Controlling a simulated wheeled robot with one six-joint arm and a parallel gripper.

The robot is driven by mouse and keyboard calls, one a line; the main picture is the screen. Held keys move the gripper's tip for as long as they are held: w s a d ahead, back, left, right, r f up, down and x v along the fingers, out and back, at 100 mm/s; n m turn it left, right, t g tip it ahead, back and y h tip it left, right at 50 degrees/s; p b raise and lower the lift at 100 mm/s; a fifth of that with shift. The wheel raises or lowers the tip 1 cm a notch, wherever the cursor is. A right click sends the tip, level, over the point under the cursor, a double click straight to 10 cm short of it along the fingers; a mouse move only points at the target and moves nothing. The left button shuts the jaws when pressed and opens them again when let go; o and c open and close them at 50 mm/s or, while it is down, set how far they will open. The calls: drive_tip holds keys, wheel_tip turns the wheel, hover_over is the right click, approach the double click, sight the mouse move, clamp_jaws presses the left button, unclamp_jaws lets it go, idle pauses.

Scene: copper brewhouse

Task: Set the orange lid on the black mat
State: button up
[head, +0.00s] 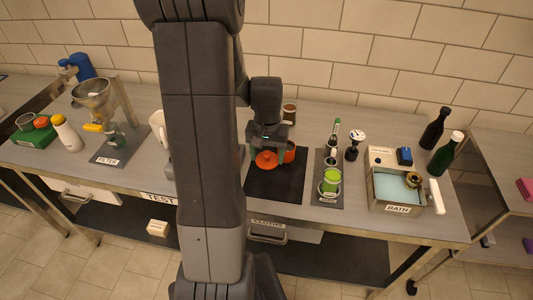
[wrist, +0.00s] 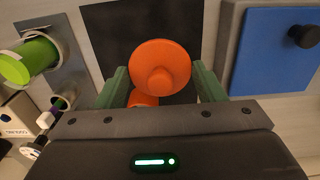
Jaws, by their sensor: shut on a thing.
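The orange lid (head: 266,160), a round disc with a knob, is between the green fingers of my gripper (head: 268,152), which is shut on it. In the wrist view the lid (wrist: 160,67) faces the camera, with the fingers (wrist: 161,82) on either side. The black mat (head: 272,188) lies flat on the bench, and the lid is over it in the picture. The mat (wrist: 108,35) also shows behind the lid in the wrist view. I cannot tell whether the lid touches the mat. An orange pot (head: 289,152) stands beside the lid, partly hidden by it in the wrist view.
A grey mat with a green-filled cup (head: 330,182) lies to the right. Beyond it is the bath tray (head: 398,188), with dark and green bottles (head: 446,154) behind. A brown jar (head: 289,113) stands behind the mat. The mat's front part is bare.

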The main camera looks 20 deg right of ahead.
sight(267, 181)
drive_tip(key=shift+f+b, duration=3.1)
drive_tip(key=shift+f, duration=0.9)
drive_tip(key=shift+f+b, duration=0.3)
drive_tip(key=shift+f, duration=0.1)
drive_tip(key=o, duration=0.7)
drive_tip(key=shift+c, duration=0.2)
drive_tip(key=shift+o, duration=0.2)
drive_tip(key=o, duration=0.5)
drive_tip(key=shift+r+p, duration=3.05)
drive_tip(key=shift+r, duration=1.05)
